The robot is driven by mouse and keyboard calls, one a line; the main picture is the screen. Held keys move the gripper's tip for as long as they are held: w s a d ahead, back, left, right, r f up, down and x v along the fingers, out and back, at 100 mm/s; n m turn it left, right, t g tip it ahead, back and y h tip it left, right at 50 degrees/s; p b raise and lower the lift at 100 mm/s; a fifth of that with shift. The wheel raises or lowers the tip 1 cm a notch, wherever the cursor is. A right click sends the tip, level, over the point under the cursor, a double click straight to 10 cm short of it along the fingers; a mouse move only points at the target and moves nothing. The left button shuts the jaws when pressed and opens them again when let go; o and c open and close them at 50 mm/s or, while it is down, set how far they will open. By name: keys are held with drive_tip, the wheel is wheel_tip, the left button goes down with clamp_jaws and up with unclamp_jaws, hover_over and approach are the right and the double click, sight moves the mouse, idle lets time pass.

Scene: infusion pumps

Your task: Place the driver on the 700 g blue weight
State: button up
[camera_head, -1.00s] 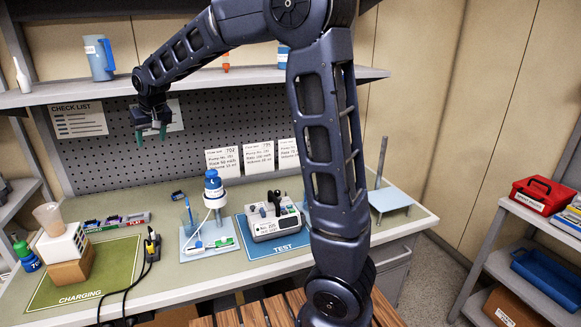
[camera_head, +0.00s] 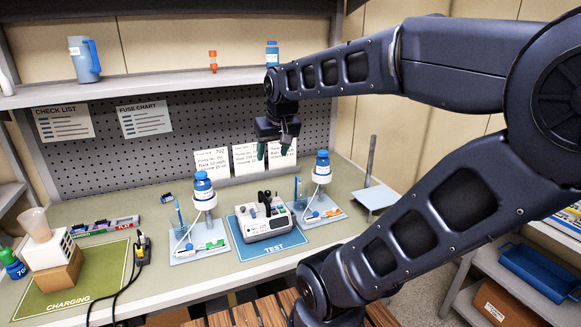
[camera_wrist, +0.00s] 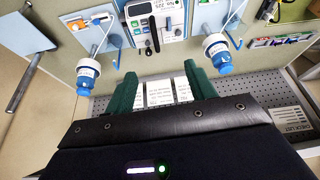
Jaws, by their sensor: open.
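I cannot tell for certain which thing is the driver. A grey-white pump (camera_head: 268,226) with a small screen and dark parts on top stands on the blue TEST mat (camera_head: 243,240); it also shows in the wrist view (camera_wrist: 172,27). No 700 g marking is readable. Blue bottles stand inverted on the left stand (camera_head: 203,186) and right stand (camera_head: 321,163). My gripper (camera_head: 276,152) is open and empty, above the bench in front of the cards; its green fingers show in the wrist view (camera_wrist: 160,80).
A grey plate with a post (camera_head: 374,197) stands at right. Cards lean on the pegboard. The shelf above holds a blue jug (camera_head: 86,60).

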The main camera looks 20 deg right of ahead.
drive_tip(key=s+d+f, duration=0.2)
drive_tip(key=s+f, duration=0.1)
drive_tip(key=s, duration=0.3)
drive_tip(key=shift+d+m, duration=0.4)
idle(0.8)
